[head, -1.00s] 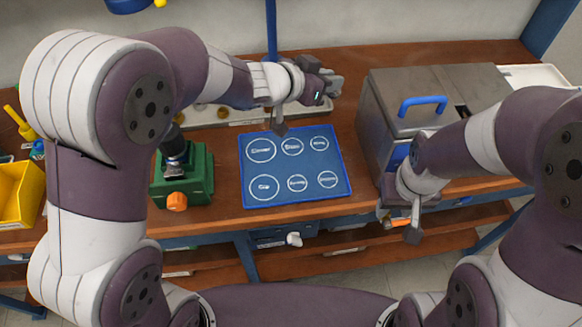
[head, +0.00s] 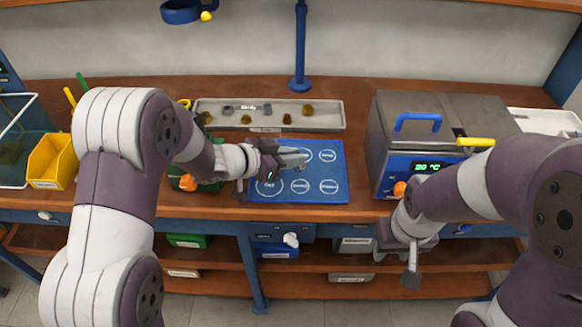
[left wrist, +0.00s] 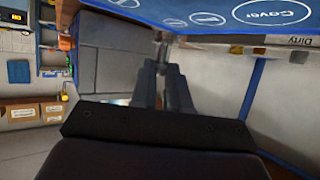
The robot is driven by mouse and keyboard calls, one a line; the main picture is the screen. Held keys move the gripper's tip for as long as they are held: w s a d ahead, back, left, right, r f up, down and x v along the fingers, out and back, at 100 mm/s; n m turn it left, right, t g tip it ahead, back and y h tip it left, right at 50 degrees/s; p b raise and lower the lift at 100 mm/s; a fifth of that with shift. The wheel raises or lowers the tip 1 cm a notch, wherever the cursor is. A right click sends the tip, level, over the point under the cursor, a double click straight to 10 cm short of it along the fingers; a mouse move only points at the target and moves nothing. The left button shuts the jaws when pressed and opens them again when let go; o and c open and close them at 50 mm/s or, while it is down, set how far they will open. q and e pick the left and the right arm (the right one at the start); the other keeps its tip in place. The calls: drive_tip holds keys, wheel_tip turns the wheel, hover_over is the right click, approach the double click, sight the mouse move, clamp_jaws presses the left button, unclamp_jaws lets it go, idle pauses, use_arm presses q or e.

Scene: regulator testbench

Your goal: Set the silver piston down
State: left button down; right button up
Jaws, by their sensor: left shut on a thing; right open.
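My left gripper (head: 297,160) is over the left part of the blue mat (head: 334,172), which has several labelled white circles. It is shut on the silver piston, a small metallic piece (left wrist: 161,38) visible between the fingertips in the left wrist view. In the head view the piston cannot be told apart from the fingers. The mat also shows in the left wrist view (left wrist: 225,17), with a "Cover" circle. I cannot tell whether the piston touches the mat. My right gripper (head: 408,262) is open, in front of the bench edge below the grey bath.
A grey bath (head: 380,150) with a blue handle and display stands right of the mat. A long tray (head: 325,122) with several small parts lies behind it. A green fixture (head: 205,187) is partly hidden behind my left arm. A yellow bin (head: 50,160) stands at left.

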use_arm(q)
wheel_tip(320, 180, down, 4)
drive_tip(key=shift+w, duration=0.1)
drive_tip(key=shift+f+b, duration=0.15)
drive_tip(key=shift+b, duration=0.15)
drive_tip(key=c, duration=1.1)
unclamp_jaws()
drive_tip(key=shift+r, duration=0.3)
drive_tip(key=p+v, duration=0.1)
drive_tip(key=v, duration=1.1)
drive_tip(key=shift+f, duration=0.1)
